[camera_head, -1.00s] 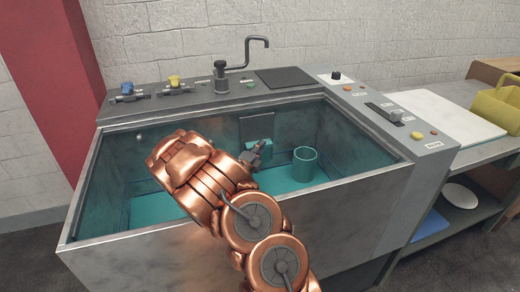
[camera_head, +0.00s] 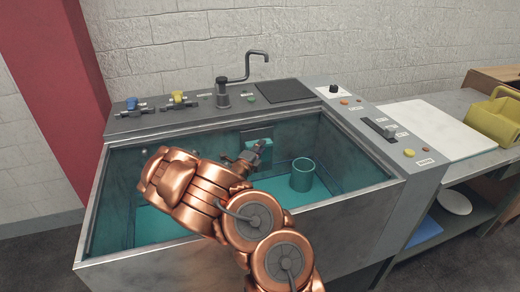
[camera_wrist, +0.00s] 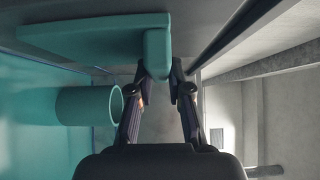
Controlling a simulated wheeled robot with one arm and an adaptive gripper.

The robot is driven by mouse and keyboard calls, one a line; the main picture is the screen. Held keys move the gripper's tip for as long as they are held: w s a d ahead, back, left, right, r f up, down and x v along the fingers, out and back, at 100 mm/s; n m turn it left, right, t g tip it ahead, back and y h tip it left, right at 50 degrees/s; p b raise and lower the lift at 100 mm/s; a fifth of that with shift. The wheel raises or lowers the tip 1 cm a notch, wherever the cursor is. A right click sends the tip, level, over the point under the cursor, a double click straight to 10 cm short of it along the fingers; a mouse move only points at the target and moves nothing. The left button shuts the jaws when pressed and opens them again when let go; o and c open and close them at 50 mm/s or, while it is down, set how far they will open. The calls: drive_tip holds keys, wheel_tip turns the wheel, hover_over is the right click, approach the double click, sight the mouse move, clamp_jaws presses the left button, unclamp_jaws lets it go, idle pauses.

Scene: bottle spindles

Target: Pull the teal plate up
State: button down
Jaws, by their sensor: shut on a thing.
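The teal plate (camera_head: 264,149) is inside the sink basin, in front of a dark panel on its back wall. In the wrist view, it is a flat teal slab (camera_wrist: 85,36) with a thicker upright part at its right. My gripper (camera_head: 248,160) is shut on that part. Its two fingertips (camera_wrist: 159,76) sit on either side of it. My arm hides part of the basin, and the plate's lower part is hard to make out in the head view.
A teal cylinder (camera_head: 302,175) stands in the basin right of the plate. The metal sink rim (camera_head: 340,198) surrounds the work. A tap (camera_head: 222,94) and blue and yellow valves stand behind. A white board (camera_head: 432,130) and yellow container (camera_head: 497,118) lie to the right.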

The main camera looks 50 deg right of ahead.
drive_tip(key=shift+r, duration=0.3)
drive_tip(key=c, duration=1.1)
unclamp_jaws()
drive_tip(key=shift+f, duration=0.1)
drive_tip(key=shift+v, duration=3.8)
